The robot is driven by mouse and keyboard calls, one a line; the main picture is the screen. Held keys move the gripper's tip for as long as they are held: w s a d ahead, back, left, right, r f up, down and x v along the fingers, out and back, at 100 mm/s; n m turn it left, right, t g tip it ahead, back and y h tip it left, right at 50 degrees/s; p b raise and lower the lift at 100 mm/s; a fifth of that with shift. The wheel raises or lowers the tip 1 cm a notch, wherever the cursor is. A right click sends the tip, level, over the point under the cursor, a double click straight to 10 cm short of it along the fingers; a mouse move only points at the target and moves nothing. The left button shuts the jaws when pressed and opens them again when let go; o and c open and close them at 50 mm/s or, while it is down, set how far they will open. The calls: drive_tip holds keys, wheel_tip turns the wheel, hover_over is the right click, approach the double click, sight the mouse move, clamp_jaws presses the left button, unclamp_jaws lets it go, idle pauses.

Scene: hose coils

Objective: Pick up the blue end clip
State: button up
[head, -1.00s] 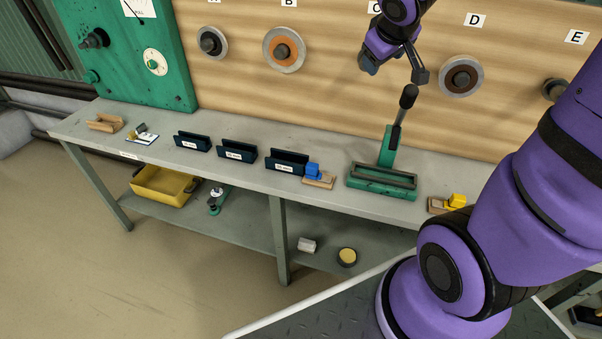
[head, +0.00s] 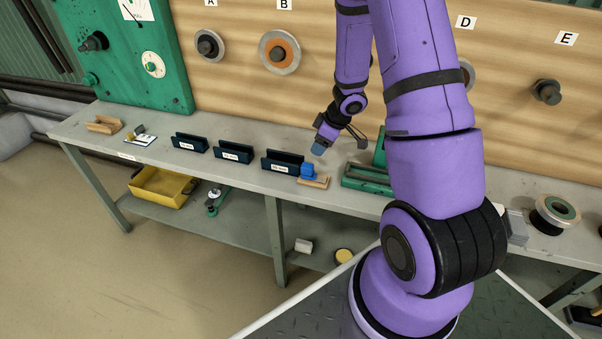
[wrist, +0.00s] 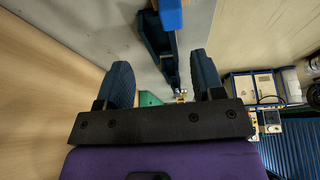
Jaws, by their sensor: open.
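The blue end clip (head: 308,170) sits on a small wooden block (head: 315,182) on the bench, at the right end of the rightmost dark blue holder (head: 279,163). In the wrist view the clip (wrist: 171,14) shows at the top edge, partly cut off, beyond the fingers. My gripper (head: 326,143) is above and slightly right of the clip in the head view, angled down toward the bench. In the wrist view its two dark blue fingers (wrist: 164,82) are spread apart, with nothing held between them.
Two more dark blue holders (head: 233,152) stand to the left on the grey bench (head: 92,128). A green press (head: 365,178) stands close to the right, partly hidden by my arm. The board with pegs and rings (head: 225,85) rises behind.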

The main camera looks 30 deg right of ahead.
sight(309, 165)
drive_tip(key=shift+s+a+x, duration=0.15)
drive_tip(key=shift+s+x, duration=0.1)
drive_tip(key=shift+x, duration=1.75)
drive_tip(key=shift+s+a+x, duration=0.15)
drive_tip(key=shift+s+x, duration=0.15)
drive_tip(key=shift+x, duration=1.7)
drive_tip(key=shift+s+a+x, duration=0.2)
drive_tip(key=shift+s+x, duration=0.05)
drive_tip(key=shift+x, duration=1.75)
drive_tip(key=shift+f, duration=0.2)
drive_tip(key=c, duration=1.1)
drive_tip(key=shift+r, duration=0.15)
